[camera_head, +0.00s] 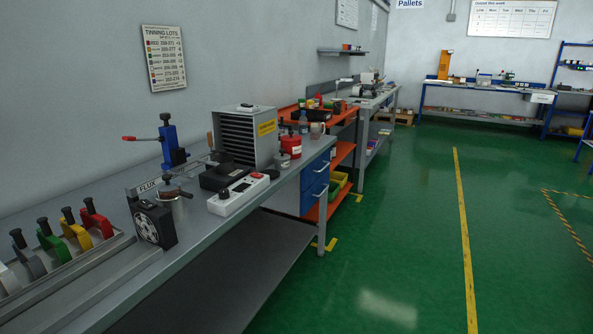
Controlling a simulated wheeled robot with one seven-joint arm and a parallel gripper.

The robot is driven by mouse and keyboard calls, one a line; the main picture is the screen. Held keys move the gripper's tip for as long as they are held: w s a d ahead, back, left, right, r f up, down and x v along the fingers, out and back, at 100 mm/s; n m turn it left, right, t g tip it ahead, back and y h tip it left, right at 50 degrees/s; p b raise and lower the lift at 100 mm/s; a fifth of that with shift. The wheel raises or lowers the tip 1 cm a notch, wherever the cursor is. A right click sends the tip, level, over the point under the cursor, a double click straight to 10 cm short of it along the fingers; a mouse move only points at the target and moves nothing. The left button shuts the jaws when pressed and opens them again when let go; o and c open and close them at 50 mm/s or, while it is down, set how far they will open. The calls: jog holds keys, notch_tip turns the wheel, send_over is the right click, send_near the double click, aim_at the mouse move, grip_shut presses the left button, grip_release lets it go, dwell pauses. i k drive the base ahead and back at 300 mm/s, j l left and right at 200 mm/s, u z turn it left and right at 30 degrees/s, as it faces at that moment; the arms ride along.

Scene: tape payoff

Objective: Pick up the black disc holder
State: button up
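A black, square-shaped thing with a pale round disc on its face, which looks like the black disc holder (153,223), stands upright near the front edge of the grey workbench (205,238). It is just in front of the FLUX sign (148,187) and a small metal pot (176,205). Its disc face is turned toward the front of the bench. Its back is hidden. My gripper is not in view.
Left of it, a rack holds several coloured, black-knobbed pieces, including a red one (97,219). Right of it lie a white power strip (238,194) and a black box (224,177). A blue lever press (171,145) stands behind. Green floor (400,230) is clear.

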aim_at(280, 125)
jog(key=i, duration=2.15)
jog(key=i+z, duration=0.25)
jog(key=i, duration=0.25)
jog(key=i+j+z, duration=0.2)
jog(key=i, duration=0.3)
jog(key=i+j+z, duration=0.25)
jog(key=i, duration=0.2)
